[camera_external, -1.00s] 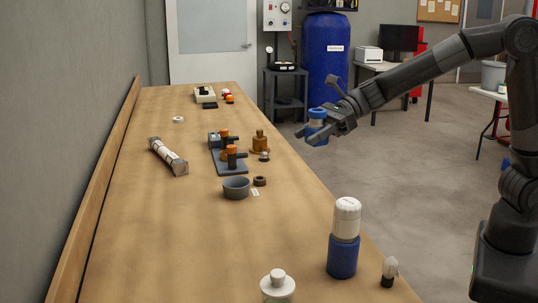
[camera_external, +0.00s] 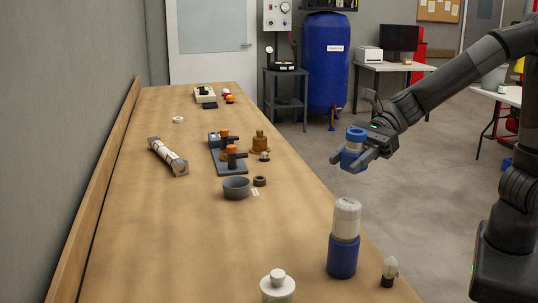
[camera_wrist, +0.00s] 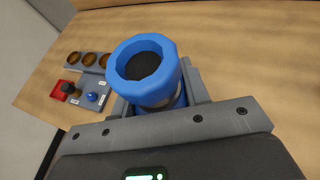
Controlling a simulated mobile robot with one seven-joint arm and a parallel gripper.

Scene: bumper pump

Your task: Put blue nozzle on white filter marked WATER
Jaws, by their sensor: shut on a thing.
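The blue nozzle (camera_external: 354,148) is a short blue and grey piece with a wide blue ring at its top. My gripper (camera_external: 362,152) is shut on it and holds it in the air to the right of the bench. In the wrist view the nozzle (camera_wrist: 147,68) stands between the fingers, its dark round opening facing the camera. A bottle-like unit with a white top (camera_external: 346,220) and blue lower part (camera_external: 343,256) stands upright at the bench's near right, apart from the nozzle. I cannot read a WATER mark on any object.
A clear bulb with a dark base (camera_external: 390,272) and a white-capped jar (camera_external: 278,287) stand near the white-topped unit. A grey bowl (camera_external: 236,188) and a fixture with orange-topped parts (camera_external: 230,160) lie farther back. The bench's near left is clear.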

